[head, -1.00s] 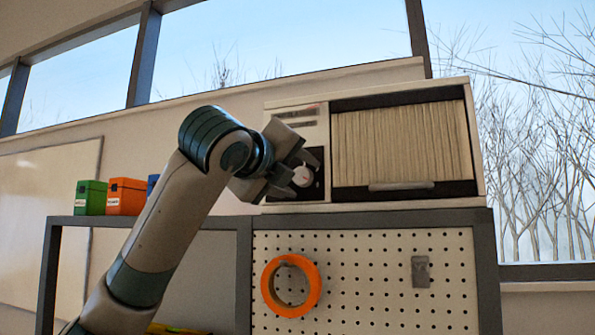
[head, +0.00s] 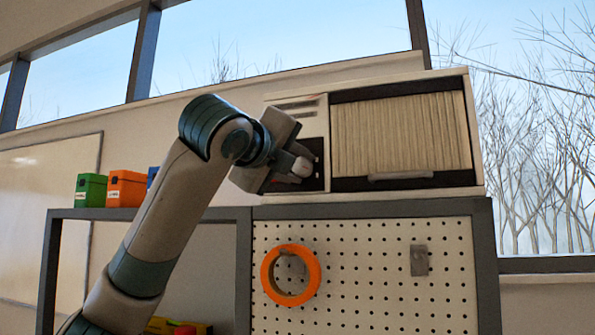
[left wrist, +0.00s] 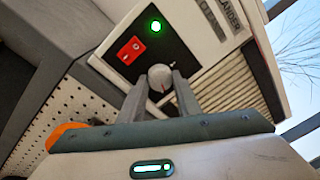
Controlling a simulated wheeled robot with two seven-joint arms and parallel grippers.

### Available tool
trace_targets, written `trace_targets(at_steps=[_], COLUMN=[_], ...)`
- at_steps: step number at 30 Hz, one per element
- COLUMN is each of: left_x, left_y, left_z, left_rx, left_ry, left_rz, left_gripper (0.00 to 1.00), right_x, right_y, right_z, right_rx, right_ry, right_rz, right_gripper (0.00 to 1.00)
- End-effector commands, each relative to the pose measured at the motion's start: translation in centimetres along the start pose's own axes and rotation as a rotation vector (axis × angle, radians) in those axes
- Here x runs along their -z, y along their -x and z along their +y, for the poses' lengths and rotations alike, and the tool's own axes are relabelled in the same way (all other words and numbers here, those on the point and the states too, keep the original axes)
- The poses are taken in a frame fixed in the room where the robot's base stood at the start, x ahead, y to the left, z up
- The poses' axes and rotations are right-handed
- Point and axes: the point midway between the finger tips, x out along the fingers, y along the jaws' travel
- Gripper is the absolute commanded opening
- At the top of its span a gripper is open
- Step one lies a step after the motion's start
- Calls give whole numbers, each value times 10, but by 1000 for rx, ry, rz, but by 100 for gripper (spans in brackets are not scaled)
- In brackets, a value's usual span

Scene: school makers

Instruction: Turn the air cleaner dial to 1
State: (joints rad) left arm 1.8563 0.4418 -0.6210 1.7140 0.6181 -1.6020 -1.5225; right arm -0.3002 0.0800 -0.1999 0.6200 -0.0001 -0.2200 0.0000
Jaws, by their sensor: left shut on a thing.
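The air cleaner (head: 400,135) is a white box with a pleated filter front. It stands on top of a grey-framed unit. Its round grey dial (head: 302,167) sits on a dark panel at its left. The dial's numbers cannot be read. My right gripper is not in view.
A red switch (left wrist: 130,50) and a lit green lamp (left wrist: 155,26) are on the panel near the dial. An orange tape roll (head: 268,277) hangs on the pegboard (head: 370,290) below. Green (head: 90,195) and orange (head: 126,190) boxes stand on the left shelf.

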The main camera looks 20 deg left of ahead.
Motion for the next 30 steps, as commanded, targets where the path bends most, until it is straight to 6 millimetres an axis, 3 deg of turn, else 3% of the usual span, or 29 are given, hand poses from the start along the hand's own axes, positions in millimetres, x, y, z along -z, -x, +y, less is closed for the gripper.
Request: trace_targets(at_steps=[30], left_x=[5], left_y=[0], left_z=[2], left_rx=[62], left_ry=[918], left_rz=[-53], left_gripper=[8], right_x=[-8], right_y=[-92], right_z=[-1], right_rx=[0], right_ry=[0], right_rz=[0], right_gripper=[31])
